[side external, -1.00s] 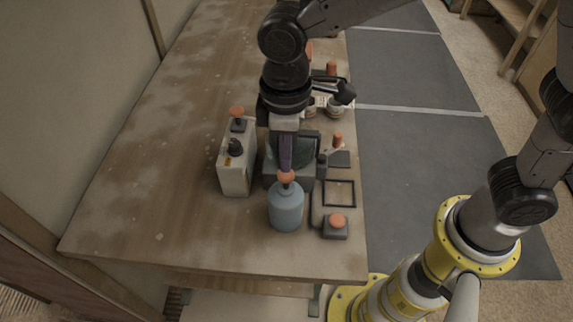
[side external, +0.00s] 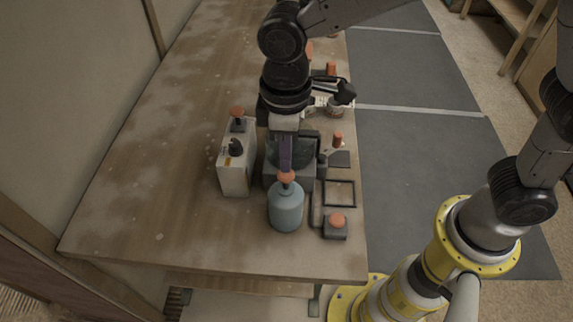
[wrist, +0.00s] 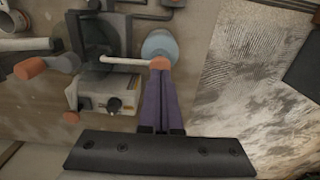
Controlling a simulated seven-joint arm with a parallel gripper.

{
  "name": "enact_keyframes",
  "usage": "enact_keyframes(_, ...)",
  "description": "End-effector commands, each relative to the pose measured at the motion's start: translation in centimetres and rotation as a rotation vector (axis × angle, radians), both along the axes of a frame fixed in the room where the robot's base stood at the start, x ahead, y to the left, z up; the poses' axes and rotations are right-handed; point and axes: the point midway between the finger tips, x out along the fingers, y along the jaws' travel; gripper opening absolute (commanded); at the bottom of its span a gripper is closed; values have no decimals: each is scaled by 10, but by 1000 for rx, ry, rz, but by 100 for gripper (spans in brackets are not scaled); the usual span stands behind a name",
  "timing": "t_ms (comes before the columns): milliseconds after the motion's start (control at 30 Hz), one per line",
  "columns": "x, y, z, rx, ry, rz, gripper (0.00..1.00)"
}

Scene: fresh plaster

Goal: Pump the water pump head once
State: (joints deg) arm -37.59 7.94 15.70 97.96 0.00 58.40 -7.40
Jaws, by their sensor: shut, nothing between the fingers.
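The pump appears as a blue-grey rounded bottle (side external: 286,208) standing near the front of the table, with an orange ball-shaped head (side external: 287,176) at its top. My gripper (side external: 286,168) points down with its purple fingers together, right above the orange head. In the wrist view my gripper (wrist: 160,78) is shut with nothing between the fingers, and its tips overlap or touch the orange head (wrist: 160,62). I cannot tell whether they press on it. The bottle's rounded blue-grey top (wrist: 158,44) shows just beyond, and a pale rod runs left from the orange head.
A white box (side external: 236,172) with black and orange knobs stands just left of the bottle. A grey button box (side external: 335,231) with an orange top sits to its right. Other devices with orange-tipped handles (side external: 337,139) stand behind. The left side of the table (side external: 160,190) is clear.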

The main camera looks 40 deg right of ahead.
Motion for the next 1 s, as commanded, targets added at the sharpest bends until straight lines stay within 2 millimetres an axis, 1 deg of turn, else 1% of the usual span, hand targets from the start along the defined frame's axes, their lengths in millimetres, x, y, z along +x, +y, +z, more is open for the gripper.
enact_keyframes(333, 0, 0, -1, -1, 1, 0, 0)
enact_keyframes(1000, 0, 0, -23, -1, 1, 0, 0)
